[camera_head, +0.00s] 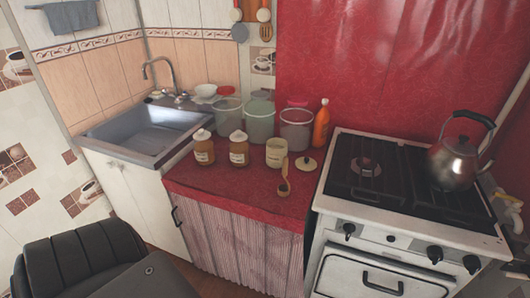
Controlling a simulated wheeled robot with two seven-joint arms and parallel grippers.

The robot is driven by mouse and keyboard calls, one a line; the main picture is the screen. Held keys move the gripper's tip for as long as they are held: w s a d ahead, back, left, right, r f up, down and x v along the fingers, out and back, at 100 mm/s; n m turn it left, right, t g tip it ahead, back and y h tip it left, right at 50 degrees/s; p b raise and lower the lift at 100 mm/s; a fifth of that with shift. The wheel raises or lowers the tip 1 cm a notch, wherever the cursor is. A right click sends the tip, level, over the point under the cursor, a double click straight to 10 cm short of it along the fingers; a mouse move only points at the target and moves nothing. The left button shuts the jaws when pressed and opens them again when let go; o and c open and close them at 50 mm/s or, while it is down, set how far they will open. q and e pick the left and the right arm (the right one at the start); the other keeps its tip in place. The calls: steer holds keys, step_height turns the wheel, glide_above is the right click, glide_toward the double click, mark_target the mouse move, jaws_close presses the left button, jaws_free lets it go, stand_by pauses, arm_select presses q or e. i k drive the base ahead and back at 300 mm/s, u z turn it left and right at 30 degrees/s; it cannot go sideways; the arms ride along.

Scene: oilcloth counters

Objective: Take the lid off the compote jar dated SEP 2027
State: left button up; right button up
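Two lidded jars with amber contents and pale labels stand on the red counter: a left jar (203,152) and a middle jar (238,154). Both have cream knobbed lids on top. A third, pale yellowish jar (276,154) stands to their right and appears to have no lid. The label print is too small to read, so I cannot tell which jar is dated SEP 2027.
A wooden spoon-like utensil (284,180) is at the counter's front. Large clear containers (261,120) and an orange bottle (321,126) stand behind the jars. The sink (150,135) is left; the stove (395,180) with a kettle (453,163) is right.

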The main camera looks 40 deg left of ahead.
mark_target(238, 136)
steer(key=z, duration=0.3)
steer(key=k, duration=1.25)
steer(key=u, duration=1.5)
steer(key=i, duration=0.5)
